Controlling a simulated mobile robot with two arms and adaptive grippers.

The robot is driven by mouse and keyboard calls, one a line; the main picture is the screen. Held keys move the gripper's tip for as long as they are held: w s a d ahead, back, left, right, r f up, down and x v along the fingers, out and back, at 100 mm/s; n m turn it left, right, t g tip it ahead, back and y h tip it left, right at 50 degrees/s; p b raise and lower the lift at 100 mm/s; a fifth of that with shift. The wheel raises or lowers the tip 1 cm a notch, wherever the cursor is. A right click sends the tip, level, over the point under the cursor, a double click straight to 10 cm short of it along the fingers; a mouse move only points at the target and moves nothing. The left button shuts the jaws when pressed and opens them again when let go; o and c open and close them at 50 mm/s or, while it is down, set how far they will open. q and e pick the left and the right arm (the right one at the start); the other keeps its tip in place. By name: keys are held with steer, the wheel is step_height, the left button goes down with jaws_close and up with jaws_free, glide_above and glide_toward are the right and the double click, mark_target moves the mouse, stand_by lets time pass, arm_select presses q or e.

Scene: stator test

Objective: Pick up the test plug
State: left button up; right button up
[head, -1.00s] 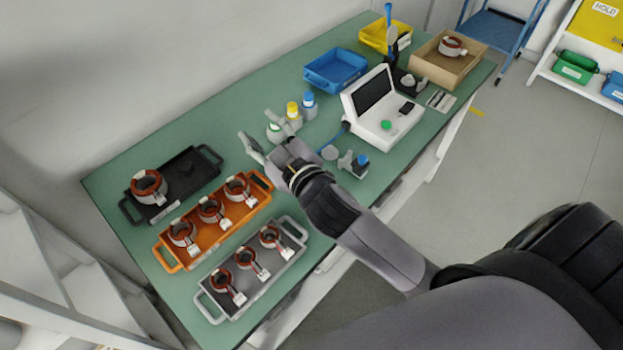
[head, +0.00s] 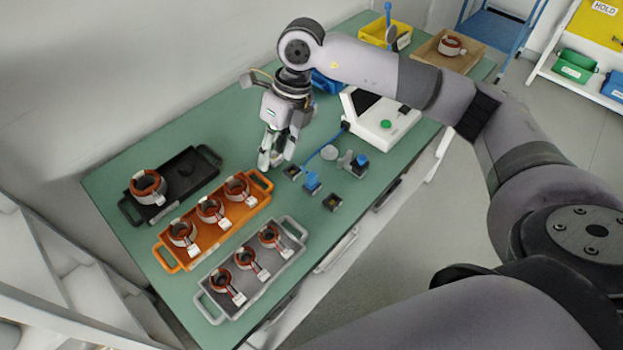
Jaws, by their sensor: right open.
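A blue cable (head: 325,149) runs from the white tester (head: 385,124) over the green table toward small parts near my right gripper. A blue-topped part (head: 312,183) and two small dark blocks, one near the cable end (head: 292,172) and one farther front (head: 333,202), lie there. I cannot tell for certain which part is the test plug. My right gripper (head: 271,161) points down, open, just left of the cable end and apart from the blue-topped part. My left gripper is out of view.
A black tray (head: 209,154), an orange tray (head: 263,178) and a grey tray (head: 300,230) hold copper-wound stators on the left. A clamp-like fixture with a blue knob (head: 360,161) stands right of the parts. My right arm hides part of the blue bin (head: 325,82).

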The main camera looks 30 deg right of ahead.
steer(key=w+d+r+m+h, duration=0.1)
steer(key=d+h, duration=0.2)
steer(key=d, duration=0.5)
steer(key=p, duration=0.4)
glide_above(312, 174)
steer(key=f, duration=1)
steer(key=shift+s+a+f, duration=0.15)
steer(key=shift+s+a, duration=0.05)
steer(key=shift+a, duration=0.05)
steer(key=shift+f, duration=0.6)
steer(key=f+p, duration=0.1)
steer(key=f, duration=0.1)
steer(key=f+p, duration=0.1)
steer(key=f, duration=0.1)
steer(key=shift+w+d+f, duration=0.1)
steer(key=shift+w+d, duration=0.05)
steer(key=shift+d, duration=0.05)
steer(key=shift+f, duration=0.55)
steer(key=shift+c, duration=0.5)
jaws_close()
